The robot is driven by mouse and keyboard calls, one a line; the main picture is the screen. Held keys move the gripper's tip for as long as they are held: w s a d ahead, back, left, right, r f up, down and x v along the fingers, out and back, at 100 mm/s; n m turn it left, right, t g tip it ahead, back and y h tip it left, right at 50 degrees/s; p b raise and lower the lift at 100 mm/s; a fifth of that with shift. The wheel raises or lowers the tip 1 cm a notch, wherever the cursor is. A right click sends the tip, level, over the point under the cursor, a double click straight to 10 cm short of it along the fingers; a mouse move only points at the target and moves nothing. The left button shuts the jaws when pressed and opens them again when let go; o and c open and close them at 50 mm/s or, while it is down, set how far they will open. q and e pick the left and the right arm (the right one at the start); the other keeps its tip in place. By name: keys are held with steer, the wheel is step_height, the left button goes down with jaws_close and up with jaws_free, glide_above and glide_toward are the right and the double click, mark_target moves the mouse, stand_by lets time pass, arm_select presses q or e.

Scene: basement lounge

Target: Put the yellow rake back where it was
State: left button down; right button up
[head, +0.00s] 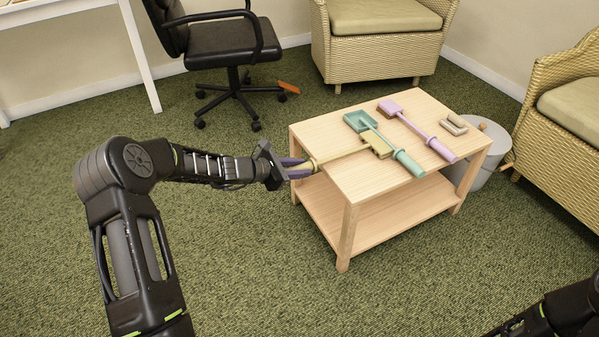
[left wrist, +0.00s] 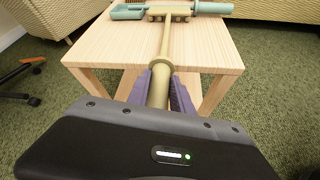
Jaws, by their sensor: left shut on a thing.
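The yellow rake (head: 343,157) extends over the left edge of the small wooden table (head: 360,185). Its toothed head is at or just above the shaft of a teal shovel (head: 408,162); I cannot tell whether they touch. My left gripper (head: 305,168), with purple fingers, is shut on the end of the rake's handle, just off the table's left side. In the left wrist view the rake (left wrist: 165,42) runs straight away from the fingers (left wrist: 172,82), its head overlapping the teal shovel (left wrist: 128,11). My right gripper is not in view; only part of that arm shows at bottom right.
A purple shovel (head: 420,132) and a small beige item (head: 455,125) lie on the table. A grey bin (head: 489,152) stands behind it on the right. Wicker armchairs (head: 376,47) and a black office chair (head: 230,45) stand around. The green carpet in front is clear.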

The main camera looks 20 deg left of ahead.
arm_select(q)
steer(key=shift+r, duration=0.1)
steer(key=c, duration=1.1)
jaws_free()
steer(key=shift+c, duration=0.2)
steer(key=shift+a, duration=0.1)
steer(key=p+v, duration=0.3)
steer(key=v, duration=0.9)
steer(key=shift+p, duration=0.4)
